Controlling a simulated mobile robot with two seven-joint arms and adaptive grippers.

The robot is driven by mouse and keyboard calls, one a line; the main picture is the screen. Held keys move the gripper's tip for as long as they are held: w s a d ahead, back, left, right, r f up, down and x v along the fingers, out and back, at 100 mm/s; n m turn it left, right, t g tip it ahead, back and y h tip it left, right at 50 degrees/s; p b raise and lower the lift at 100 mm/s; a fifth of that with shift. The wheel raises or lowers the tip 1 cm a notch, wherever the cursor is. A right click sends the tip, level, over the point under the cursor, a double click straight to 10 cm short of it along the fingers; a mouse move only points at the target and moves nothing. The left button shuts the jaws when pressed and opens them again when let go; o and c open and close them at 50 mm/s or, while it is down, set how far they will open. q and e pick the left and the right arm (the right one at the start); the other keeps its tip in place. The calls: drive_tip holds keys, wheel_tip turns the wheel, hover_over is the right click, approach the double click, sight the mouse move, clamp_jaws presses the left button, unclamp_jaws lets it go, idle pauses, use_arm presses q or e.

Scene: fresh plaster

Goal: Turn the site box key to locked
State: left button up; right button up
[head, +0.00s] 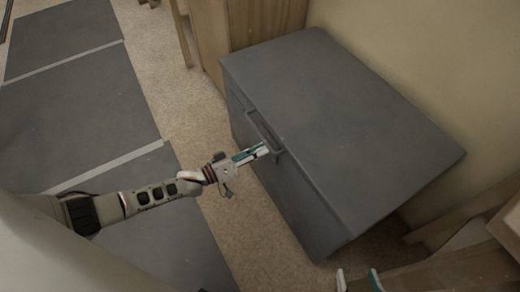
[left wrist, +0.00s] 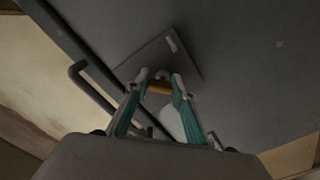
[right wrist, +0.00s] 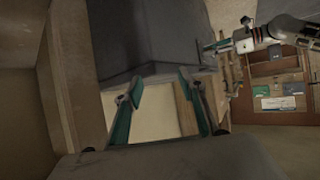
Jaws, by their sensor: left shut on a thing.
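The grey site box (head: 345,120) stands against the wall with its lid closed. My left gripper (head: 262,150) reaches its front face, beside the dark handle (head: 263,134). In the left wrist view, my left gripper (left wrist: 161,86) is shut on the orange-yellow key (left wrist: 159,88), in front of a square grey lock plate (left wrist: 150,65). A short pale mark (left wrist: 171,44) shows on the plate. The key's exact turn is hard to tell. My right gripper (head: 357,282) is at the bottom edge of the head view. It is open and empty in the right wrist view (right wrist: 158,88).
A wooden cabinet (head: 265,22) stands behind the box. Wooden pieces (head: 465,225) lie at the lower right, near my right gripper. Dark mats (head: 80,110) cover the floor at left. Bare speckled floor (head: 180,80) runs between mats and box.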

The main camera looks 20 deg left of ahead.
use_arm(q)
drive_tip(key=n, duration=0.3)
drive_tip(key=shift+n, duration=0.4)
drive_tip(key=n, duration=0.3)
drive_tip(key=shift+a+n+b, duration=0.1)
drive_tip(key=shift+n+b, duration=0.2)
drive_tip(key=shift+n, duration=0.8)
use_arm(e)
drive_tip(key=shift+w+a+r, duration=0.15)
drive_tip(key=shift+a+r, duration=0.1)
drive_tip(key=shift+w+r, duration=0.1)
use_arm(q)
drive_tip(key=o, duration=1.1)
drive_tip(key=shift+a, duration=0.1)
drive_tip(key=v, duration=1.2)
